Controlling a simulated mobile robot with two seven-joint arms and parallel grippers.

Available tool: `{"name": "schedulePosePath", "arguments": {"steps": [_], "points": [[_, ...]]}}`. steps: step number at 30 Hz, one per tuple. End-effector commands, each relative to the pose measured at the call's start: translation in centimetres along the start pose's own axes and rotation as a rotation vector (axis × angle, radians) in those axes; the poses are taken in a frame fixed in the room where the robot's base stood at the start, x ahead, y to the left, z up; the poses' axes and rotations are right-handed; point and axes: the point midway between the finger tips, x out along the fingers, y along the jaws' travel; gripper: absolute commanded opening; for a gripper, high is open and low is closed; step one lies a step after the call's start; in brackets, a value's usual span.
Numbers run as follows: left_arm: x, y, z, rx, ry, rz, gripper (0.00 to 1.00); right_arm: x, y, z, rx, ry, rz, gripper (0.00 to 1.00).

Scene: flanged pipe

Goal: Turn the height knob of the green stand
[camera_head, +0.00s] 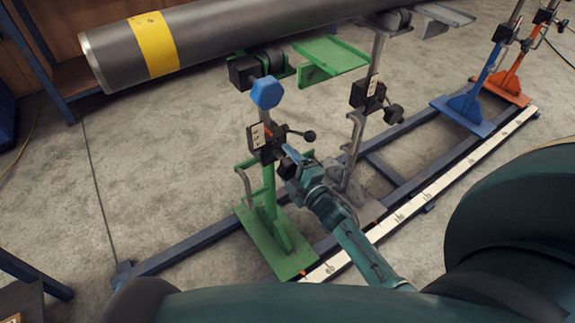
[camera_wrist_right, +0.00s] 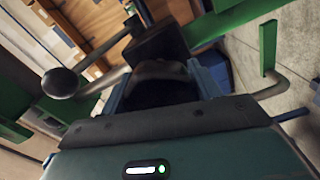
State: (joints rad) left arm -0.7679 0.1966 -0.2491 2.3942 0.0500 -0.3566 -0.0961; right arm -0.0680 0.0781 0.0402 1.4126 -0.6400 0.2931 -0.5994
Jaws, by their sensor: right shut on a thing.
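The green stand (camera_head: 268,205) stands upright on the blue floor rail, with a black clamp block (camera_head: 262,138) on its post. A lever with a black ball end (camera_head: 308,135) sticks out from the block; the ball also shows in the right wrist view (camera_wrist_right: 60,83). My right gripper (camera_head: 291,158) is at the block, just below the lever. In the right wrist view its jaws (camera_wrist_right: 165,88) are shut on a dark round knob (camera_wrist_right: 158,92), which I take for the height knob. The jaws largely hide this knob in the head view. My left gripper is not in view.
A grey pipe with a yellow band (camera_head: 153,44) lies across the top, above the stand. A blue hexagonal piece (camera_head: 266,92) is above the clamp block. A grey stand (camera_head: 362,125) is close on the right; blue (camera_head: 468,103) and orange (camera_head: 505,85) stands are farther off.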

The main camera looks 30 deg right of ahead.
Motion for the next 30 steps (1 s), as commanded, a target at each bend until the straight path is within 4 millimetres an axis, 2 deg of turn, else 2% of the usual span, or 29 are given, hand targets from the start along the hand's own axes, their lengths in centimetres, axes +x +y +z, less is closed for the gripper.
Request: {"name": "schedulePosePath", "arguments": {"steps": [7,15,30], "points": [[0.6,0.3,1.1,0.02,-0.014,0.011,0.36,0.0,-0.1,0.0,-0.224,0.0,0.0,0.39],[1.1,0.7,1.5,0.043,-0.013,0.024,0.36,0.0,-0.1,0.0,-0.409,0.0,0.0,0.39],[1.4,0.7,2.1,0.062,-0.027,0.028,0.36,0.0,0.1,0.0,-0.533,0.0,-0.001,0.39]]}}
